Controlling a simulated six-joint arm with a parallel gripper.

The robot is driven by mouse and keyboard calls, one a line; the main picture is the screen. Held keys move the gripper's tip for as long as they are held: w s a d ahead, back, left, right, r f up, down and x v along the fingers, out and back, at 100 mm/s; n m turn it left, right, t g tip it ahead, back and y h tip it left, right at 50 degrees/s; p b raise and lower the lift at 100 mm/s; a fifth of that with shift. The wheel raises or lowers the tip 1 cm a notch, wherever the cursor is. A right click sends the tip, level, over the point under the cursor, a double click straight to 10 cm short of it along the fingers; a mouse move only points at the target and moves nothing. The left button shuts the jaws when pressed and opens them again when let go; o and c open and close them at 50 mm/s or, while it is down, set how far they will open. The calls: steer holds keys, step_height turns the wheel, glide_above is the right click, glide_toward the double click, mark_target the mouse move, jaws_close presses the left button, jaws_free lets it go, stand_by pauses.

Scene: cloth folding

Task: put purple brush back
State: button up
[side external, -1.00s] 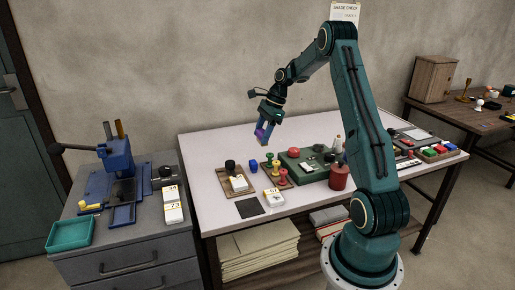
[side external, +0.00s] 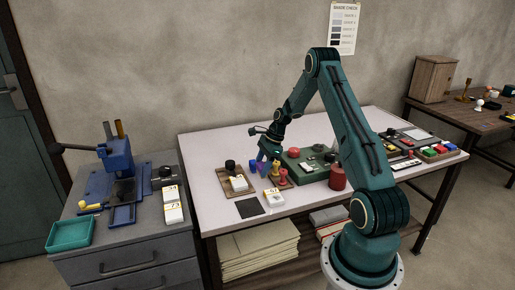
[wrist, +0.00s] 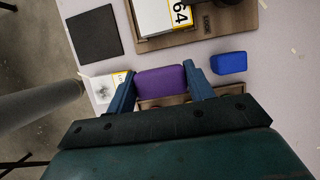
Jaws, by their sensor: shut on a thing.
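The purple brush (wrist: 161,80) is a purple block between the two blue fingers of my gripper (wrist: 158,77) in the wrist view. My gripper is shut on it from both sides. In the side view my gripper (side external: 265,164) points down low over the near part of the table, at the left end of a small wooden rack with red and yellow knobbed pieces (side external: 282,176). Part of a wooden rack (wrist: 150,102) shows just under the brush in the wrist view. I cannot tell whether the brush touches it. The brush is too small to make out in the side view.
A blue block (wrist: 229,63) lies close beside the right finger. A wooden tray (wrist: 188,38) with a white numbered box (wrist: 168,15) and a black square pad (wrist: 94,36) lie beyond. A green case (side external: 310,165) and red can (side external: 338,178) stand to the right.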

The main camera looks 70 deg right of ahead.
steer(key=shift+f, duration=0.1)
steer(key=shift+f, duration=2.05)
steer(key=o, duration=0.9)
steer(key=shift+f, duration=0.1)
steer(key=v, duration=1.2)
